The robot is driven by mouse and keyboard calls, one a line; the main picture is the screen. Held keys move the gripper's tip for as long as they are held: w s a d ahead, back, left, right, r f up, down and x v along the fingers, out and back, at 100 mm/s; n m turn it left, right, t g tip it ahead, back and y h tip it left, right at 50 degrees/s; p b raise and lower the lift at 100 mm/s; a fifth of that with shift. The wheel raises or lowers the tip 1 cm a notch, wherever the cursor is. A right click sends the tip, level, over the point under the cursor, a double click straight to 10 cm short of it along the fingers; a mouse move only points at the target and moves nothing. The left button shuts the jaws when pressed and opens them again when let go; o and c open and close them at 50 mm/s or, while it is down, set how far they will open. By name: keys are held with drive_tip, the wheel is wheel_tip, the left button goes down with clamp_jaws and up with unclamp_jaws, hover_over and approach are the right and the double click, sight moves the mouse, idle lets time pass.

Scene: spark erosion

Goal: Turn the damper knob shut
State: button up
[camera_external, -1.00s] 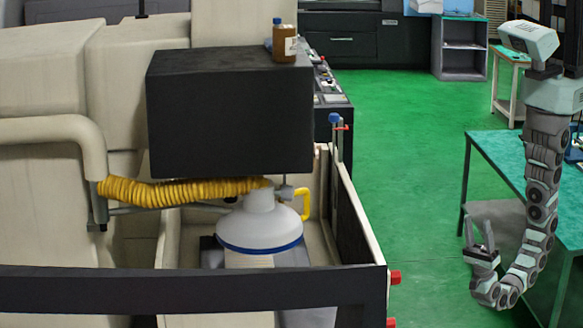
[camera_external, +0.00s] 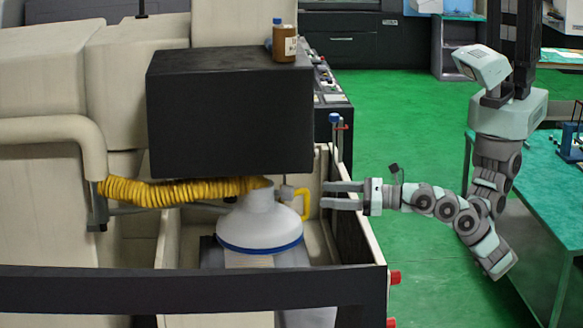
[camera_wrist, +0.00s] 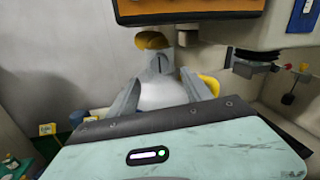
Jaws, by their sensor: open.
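A white hood (camera_external: 259,222) with a blue rim hangs under the black box, and a yellow hose runs to its neck. At the neck's right side sits a small grey fitting (camera_external: 287,193), likely the damper knob, beside a yellow loop handle (camera_external: 306,203). My gripper (camera_external: 327,195) is open and empty, stretched level to the left, with its fingertips just right of the yellow handle in the picture. In the wrist view, the hood (camera_wrist: 162,92) shows between the spread fingers, with the yellow handle (camera_wrist: 210,84) partly behind the right finger. I cannot tell the knob's angle.
The black box (camera_external: 230,115) overhangs the hood, with a brown bottle (camera_external: 284,43) on top. The tank's right wall (camera_external: 360,225) stands below my gripper.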

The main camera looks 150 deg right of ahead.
sight(292, 193)
drive_tip(key=p+x, duration=0.3)
drive_tip(key=x, duration=0.7)
drive_tip(key=shift+w+d, duration=0.1)
drive_tip(key=shift+d, duration=0.15)
clamp_jaws()
idle(0.4)
